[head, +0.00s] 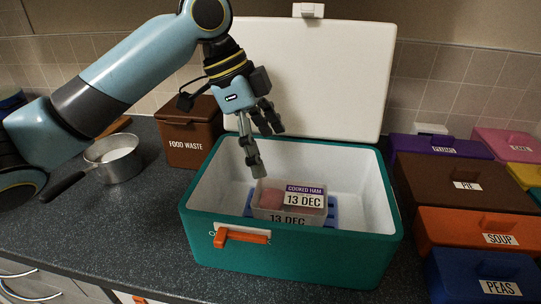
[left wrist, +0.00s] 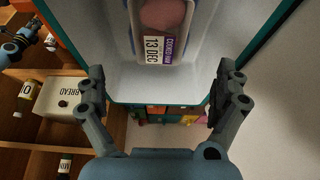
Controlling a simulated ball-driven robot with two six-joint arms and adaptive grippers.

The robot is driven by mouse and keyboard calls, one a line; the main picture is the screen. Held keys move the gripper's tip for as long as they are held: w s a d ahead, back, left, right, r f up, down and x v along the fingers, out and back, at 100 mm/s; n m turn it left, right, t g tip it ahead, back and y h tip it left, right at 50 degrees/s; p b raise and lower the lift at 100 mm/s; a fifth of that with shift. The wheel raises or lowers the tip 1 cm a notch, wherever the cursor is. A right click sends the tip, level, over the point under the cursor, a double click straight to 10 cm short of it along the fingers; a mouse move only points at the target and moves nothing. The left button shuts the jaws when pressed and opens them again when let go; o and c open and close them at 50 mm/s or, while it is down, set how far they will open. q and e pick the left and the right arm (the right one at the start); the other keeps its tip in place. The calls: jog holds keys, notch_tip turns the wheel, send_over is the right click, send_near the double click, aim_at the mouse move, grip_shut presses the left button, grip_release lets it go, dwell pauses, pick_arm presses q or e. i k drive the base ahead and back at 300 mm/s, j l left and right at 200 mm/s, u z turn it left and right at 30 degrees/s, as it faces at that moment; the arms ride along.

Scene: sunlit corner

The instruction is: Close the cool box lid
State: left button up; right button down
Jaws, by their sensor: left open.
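The teal cool box (head: 290,262) stands on the counter with its white lid (head: 310,80) raised, leaning back near the wall. An orange latch (head: 242,236) is on the box front. Inside the box, a clear tub (head: 265,199) labelled cooked ham, 13 DEC, sits near a blue rack. My left gripper (head: 266,150) is open and empty, above the box interior and in front of the lid. In the left wrist view, its fingers (left wrist: 164,100) are spread, with the tub (left wrist: 160,48) beyond them. Part of what looks like my right arm shows there at upper left; its jaws are unclear.
A brown food waste bin (head: 188,132) and a metal saucepan (head: 118,162) stand left of the box. Several labelled tubs crowd the right side, including an orange soup tub (head: 465,232) and a blue peas tub (head: 465,270). Some bare counter (head: 130,235) shows at front left.

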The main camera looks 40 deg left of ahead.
aim_at(330, 79)
jog(key=k, duration=1)
